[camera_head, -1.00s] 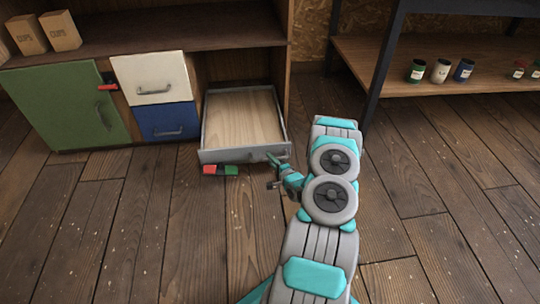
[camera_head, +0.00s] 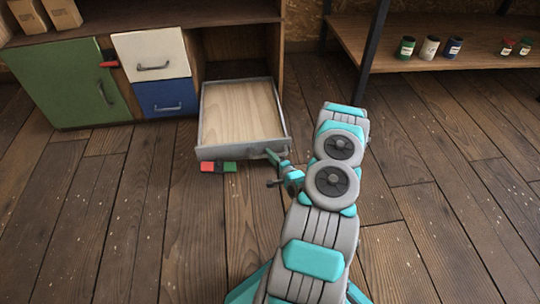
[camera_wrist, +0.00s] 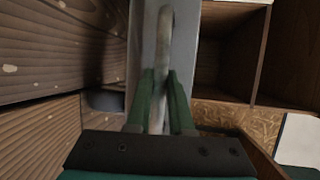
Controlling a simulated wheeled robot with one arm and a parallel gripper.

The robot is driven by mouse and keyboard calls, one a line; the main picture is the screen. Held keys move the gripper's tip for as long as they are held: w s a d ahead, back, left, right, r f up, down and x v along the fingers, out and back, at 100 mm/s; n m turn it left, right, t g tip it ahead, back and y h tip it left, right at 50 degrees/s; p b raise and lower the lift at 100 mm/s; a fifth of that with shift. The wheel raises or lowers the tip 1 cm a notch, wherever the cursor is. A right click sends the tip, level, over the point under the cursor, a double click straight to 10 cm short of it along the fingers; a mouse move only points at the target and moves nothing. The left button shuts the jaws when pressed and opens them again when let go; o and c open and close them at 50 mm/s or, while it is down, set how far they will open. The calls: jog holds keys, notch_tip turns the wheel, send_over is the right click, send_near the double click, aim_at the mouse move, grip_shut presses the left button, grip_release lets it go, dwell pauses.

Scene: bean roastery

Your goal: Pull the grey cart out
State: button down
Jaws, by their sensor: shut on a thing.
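The grey cart (camera_head: 202,125) is a low, grey-rimmed tray with a pale wood floor, and it is empty. It stands on the floor, drawn mostly out of the open bay of the wooden cabinet. Its front faces me. My gripper (camera_head: 272,156) is at the right part of that front. In the wrist view my gripper (camera_wrist: 163,78) has its two green fingers closed on the curved grey handle (camera_wrist: 166,25) in front of the grey panel. The far end of the cart is at the bay opening.
A red and green marker (camera_head: 218,166) sits low at the cart's front. The cabinet has a green door (camera_head: 65,85), a white drawer (camera_head: 150,55) and a blue drawer (camera_head: 165,97). A shelf (camera_head: 450,58) with several jars stands right. Floor in front is clear.

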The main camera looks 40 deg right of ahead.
jog(key=c, duration=0.8)
grip_release()
jog(key=shift+s, duration=0.1)
jog(key=v, duration=0.7)
jog(key=shift+s, duration=0.3)
jog(key=shift+r, duration=0.1)
